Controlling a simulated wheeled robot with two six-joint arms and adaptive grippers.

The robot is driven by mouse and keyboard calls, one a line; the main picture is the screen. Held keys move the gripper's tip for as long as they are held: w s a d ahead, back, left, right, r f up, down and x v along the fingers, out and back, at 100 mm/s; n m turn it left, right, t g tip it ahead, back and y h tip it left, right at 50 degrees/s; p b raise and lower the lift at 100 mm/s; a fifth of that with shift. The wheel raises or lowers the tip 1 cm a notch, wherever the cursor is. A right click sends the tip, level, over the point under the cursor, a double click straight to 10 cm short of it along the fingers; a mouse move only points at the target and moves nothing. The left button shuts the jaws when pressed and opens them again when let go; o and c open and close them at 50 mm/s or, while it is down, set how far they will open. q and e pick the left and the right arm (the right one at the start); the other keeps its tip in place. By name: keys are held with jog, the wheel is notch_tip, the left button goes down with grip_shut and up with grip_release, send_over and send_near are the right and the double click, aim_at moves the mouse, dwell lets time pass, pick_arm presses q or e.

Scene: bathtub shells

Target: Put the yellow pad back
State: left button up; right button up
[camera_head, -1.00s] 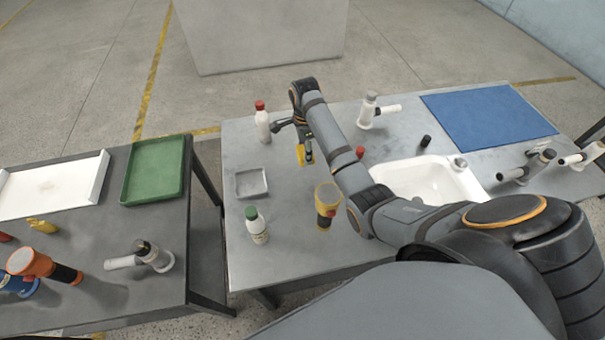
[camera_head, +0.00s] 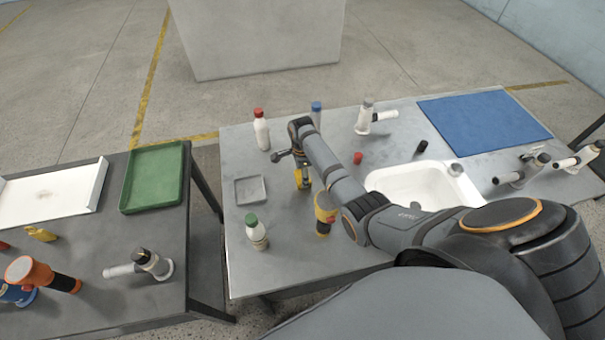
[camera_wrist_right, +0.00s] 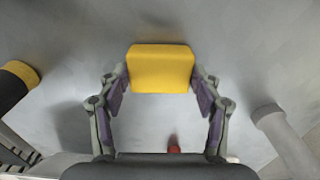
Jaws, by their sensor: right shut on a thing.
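The yellow pad (camera_head: 304,178) is a small block in my right gripper (camera_head: 300,176), partly hidden by it in the head view. In the right wrist view the yellow pad (camera_wrist_right: 160,67) sits between the two fingertips of my right gripper (camera_wrist_right: 160,82), which is shut on it. The pad is over the grey table, right of a small square grey tray (camera_head: 238,190). I cannot tell whether it touches the tabletop. My left gripper is not in view.
A yellow-and-black torch-like object (camera_head: 324,214) stands close to the right gripper. A green-capped bottle (camera_head: 256,233), red-capped bottle (camera_head: 262,132) and blue-capped bottle (camera_head: 316,113) stand around it. A white basin (camera_head: 385,180) lies right. Bare tabletop shows around the tray.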

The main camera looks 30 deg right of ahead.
jog(key=shift+f, duration=0.15)
jog(key=o, duration=1)
jog(key=shift+r, duration=0.35)
notch_tip(320, 180, up, 12)
jog(key=shift+a+f, duration=0.1)
jog(key=shift+f, duration=0.05)
